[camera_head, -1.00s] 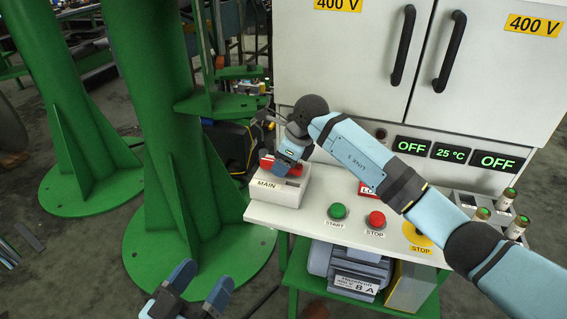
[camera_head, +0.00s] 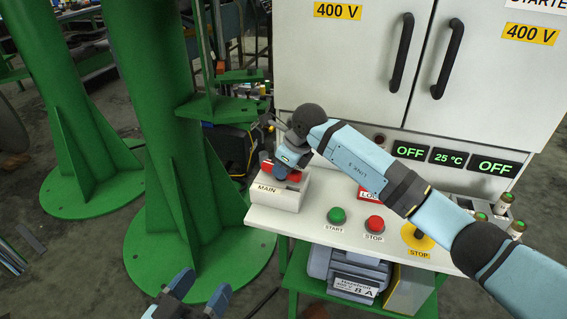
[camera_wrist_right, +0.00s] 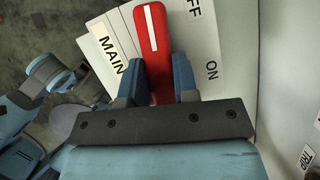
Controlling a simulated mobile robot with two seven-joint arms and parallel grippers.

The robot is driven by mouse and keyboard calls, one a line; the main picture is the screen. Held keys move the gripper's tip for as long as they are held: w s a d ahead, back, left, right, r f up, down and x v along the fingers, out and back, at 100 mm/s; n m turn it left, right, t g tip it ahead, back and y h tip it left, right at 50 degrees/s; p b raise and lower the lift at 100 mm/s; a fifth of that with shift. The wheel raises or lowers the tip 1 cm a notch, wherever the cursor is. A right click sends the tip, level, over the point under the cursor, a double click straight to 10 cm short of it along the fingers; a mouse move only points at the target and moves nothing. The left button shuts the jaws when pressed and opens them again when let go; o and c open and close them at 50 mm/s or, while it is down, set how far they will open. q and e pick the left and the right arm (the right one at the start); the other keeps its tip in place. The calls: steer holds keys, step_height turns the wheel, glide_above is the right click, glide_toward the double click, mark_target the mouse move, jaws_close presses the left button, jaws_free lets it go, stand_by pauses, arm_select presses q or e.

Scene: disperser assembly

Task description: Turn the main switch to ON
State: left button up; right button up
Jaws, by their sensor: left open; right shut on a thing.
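The main switch is a white box (camera_head: 277,197) labelled MAIN, with a red handle (camera_head: 294,176), at the left end of the console shelf. My right gripper (camera_head: 283,172) is at the handle and hides part of it. In the right wrist view the red handle (camera_wrist_right: 151,45), with a white stripe, stands between the two blue fingers (camera_wrist_right: 160,80), which are shut on it. My left gripper (camera_head: 197,296) is open and empty at the bottom, away from the switch.
A green START button (camera_head: 337,215), a red STOP button (camera_head: 375,223) and a yellow STOP plate (camera_head: 417,238) are on the shelf beneath my right arm. The cabinet (camera_head: 345,70) rises behind. Green pillars (camera_head: 160,110) stand to the left.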

steer(key=m+p, duration=0.1)
steer(key=m, duration=0.1)
steer(key=m+t+h+p, duration=0.1)
steer(key=m, duration=0.2)
steer(key=shift+s+a+r+t+p, duration=0.1)
steer(key=shift+r+t+p, duration=0.05)
steer(key=shift+t+p, duration=0.2)
steer(key=shift+m+h+p, duration=0.35)
steer(key=shift+m+h, duration=0.05)
steer(key=shift+m, duration=0.7)
steer(key=shift+a+m+t+h, duration=0.1)
steer(key=shift+m+t+h, duration=0.3)
steer(key=shift+m, duration=0.5)
steer(key=shift+m+h, duration=0.3)
steer(key=shift+m, duration=0.6)
arm_select(q)
steer(key=s+a+f+g+y, duration=0.2)
steer(key=a+f+g+y, duration=0.1)
steer(key=f, duration=0.5)
steer(key=shift+s+a+f+g+p, duration=0.3)
steer(key=shift+a+f+g, duration=0.1)
steer(key=shift+g, duration=0.2)
arm_select(e)
steer(key=m+h, duration=0.1)
steer(key=m, duration=0.4)
steer(key=shift+a+h, duration=0.2)
steer(key=shift+h, duration=0.2)
steer(key=o, duration=0.9)
